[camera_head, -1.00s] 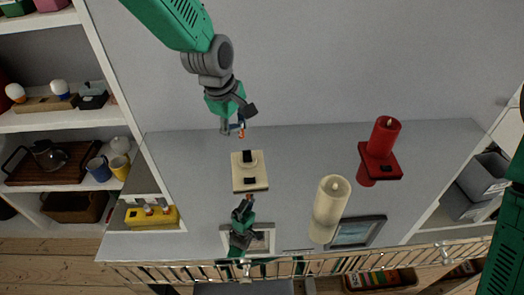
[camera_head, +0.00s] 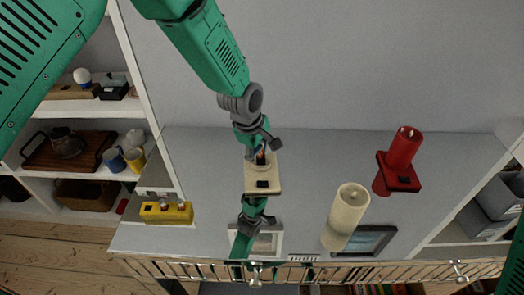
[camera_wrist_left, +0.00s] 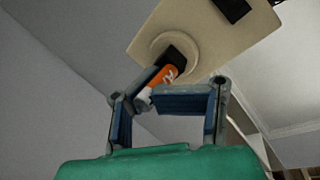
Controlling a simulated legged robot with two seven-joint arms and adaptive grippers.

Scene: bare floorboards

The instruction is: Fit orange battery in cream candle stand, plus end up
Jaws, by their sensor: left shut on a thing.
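The orange battery (camera_wrist_left: 163,76) bears a white mark and sits between the fingers of my left gripper (camera_wrist_left: 165,103). In the head view the battery (camera_head: 261,157) shows small and dark beside my left gripper (camera_head: 262,146). The cream candle stand (camera_head: 262,188) is a flat plate with a raised round ring and a black patch; it also shows in the left wrist view (camera_wrist_left: 210,42). The battery's far end is at the ring; whether it is inside I cannot tell, nor read its plus end. My right gripper (camera_head: 252,215) is at the stand's lower edge, its fingers unclear.
A cream candle (camera_head: 345,215) and a red candle (camera_head: 404,148) on a red holder (camera_head: 398,178) are to the right. Shelves with a tray (camera_head: 65,150) and mugs (camera_head: 114,160) stand left. A metal railing (camera_head: 330,270) runs along the bottom.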

